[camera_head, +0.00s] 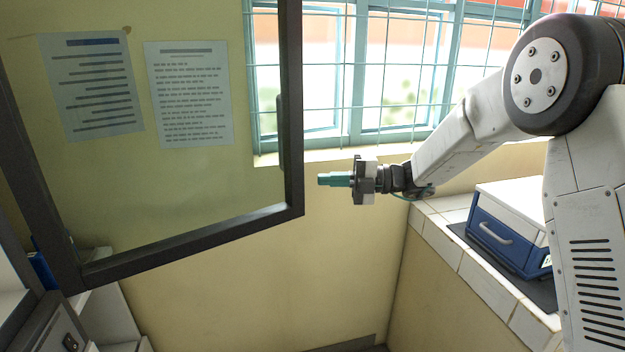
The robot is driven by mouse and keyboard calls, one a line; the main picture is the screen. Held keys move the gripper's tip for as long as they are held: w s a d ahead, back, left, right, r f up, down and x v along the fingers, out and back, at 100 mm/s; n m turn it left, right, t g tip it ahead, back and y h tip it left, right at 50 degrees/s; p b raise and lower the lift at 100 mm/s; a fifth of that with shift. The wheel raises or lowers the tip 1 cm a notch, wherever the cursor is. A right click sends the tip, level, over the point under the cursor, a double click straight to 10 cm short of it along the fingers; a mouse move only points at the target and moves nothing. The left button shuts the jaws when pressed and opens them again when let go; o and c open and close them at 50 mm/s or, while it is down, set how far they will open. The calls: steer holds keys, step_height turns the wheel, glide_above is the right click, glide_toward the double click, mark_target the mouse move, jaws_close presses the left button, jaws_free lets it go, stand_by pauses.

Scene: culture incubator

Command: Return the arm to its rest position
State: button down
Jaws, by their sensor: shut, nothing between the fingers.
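My arm reaches in from the right of the head view, bent at a large dark joint, with its forearm sloping down to the left. My gripper (334,180) is at the end, pointing left, with teal fingers closed together and nothing held. It hangs in free air in front of the wall, below the window sill. It is apart from the open glass door to its left.
The glass door (292,120) with a dark frame stands open at the left; papers (188,95) show through it. A barred window (400,75) is behind. A blue and white box (505,235) sits on a dark mat on the tiled counter (475,272) at right.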

steer(key=w+d, duration=0.2)
steer(key=d, duration=0.4)
steer(key=s+f+n+g+h, duration=0.25)
steer(key=s+f+n, duration=0.25)
steer(key=n, duration=0.3)
steer(key=s+d+r+n+t+h, duration=0.1)
steer(key=s+d+n+h, duration=0.4)
steer(key=s+n, duration=0.4)
steer(key=s+d+r+n+t+h, duration=0.2)
steer(key=s+d+n+h, duration=0.3)
steer(key=s, duration=1.1)
steer(key=s+d+r+n+t+h, duration=0.1)
steer(key=s+d+n+h, duration=0.4)
steer(key=s+d+n, duration=0.3)
steer(key=s+n, duration=0.4)
steer(key=n, duration=0.1)
steer(key=shift+s+r+n, duration=0.3)
steer(key=shift+s+n, duration=0.1)
steer(key=shift+h, duration=0.25)
